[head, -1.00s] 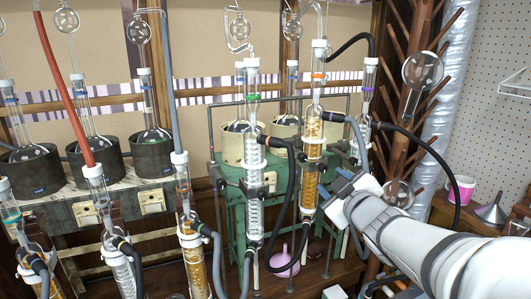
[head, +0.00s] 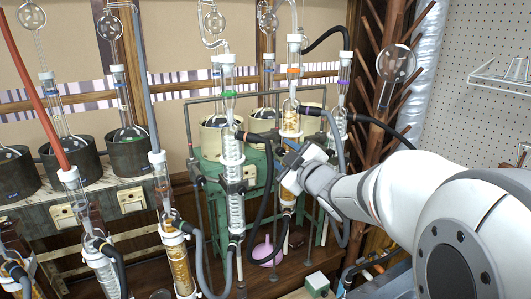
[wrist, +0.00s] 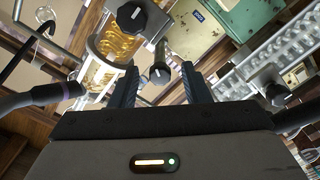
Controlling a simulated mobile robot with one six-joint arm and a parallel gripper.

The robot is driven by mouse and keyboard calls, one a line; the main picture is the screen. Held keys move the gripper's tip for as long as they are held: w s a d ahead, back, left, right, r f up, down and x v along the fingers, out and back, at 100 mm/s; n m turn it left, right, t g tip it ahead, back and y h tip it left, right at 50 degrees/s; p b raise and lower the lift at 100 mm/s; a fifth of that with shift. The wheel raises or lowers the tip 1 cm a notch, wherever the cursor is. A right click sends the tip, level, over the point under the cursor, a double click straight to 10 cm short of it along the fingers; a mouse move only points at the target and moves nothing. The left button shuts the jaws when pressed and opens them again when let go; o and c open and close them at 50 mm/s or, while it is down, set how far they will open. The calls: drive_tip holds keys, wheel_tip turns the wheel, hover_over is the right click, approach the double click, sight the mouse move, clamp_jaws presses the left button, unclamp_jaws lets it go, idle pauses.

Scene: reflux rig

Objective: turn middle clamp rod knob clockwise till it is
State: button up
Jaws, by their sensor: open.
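My gripper (head: 287,156) is in front of the amber-filled glass condenser (head: 290,122) and hides part of it. In the wrist view my gripper (wrist: 160,68) is open, its two dark fingers apart. A second black knob (wrist: 132,15) is above, by the amber condenser (wrist: 104,68). A third dark knob (wrist: 273,93) is at the right, beside a clear coiled condenser (wrist: 285,50). The pictures do not clearly show which knob is the middle one.
The clear condenser (head: 232,150) stands left of the amber one, with black hoses around both. A green frame (head: 258,178) is behind them. A hose end (wrist: 55,93) is close to the left finger.

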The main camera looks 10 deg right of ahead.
drive_tip(key=shift+c, duration=0.5)
clamp_jaws()
drive_tip(key=shift+m, duration=0.3)
drive_tip(key=m+p, duration=0.1)
drive_tip(key=m, duration=0.4)
drive_tip(key=shift+r+p, duration=0.2)
drive_tip(key=shift+p, duration=0.15)
drive_tip(key=m+p, duration=0.2)
drive_tip(key=m, duration=0.4)
drive_tip(key=shift+m, duration=0.3)
drive_tip(key=shift+o, duration=0.5)
unclamp_jaws()
drive_tip(key=shift+f, duration=0.15)
drive_tip(key=shift+d, duration=0.1)
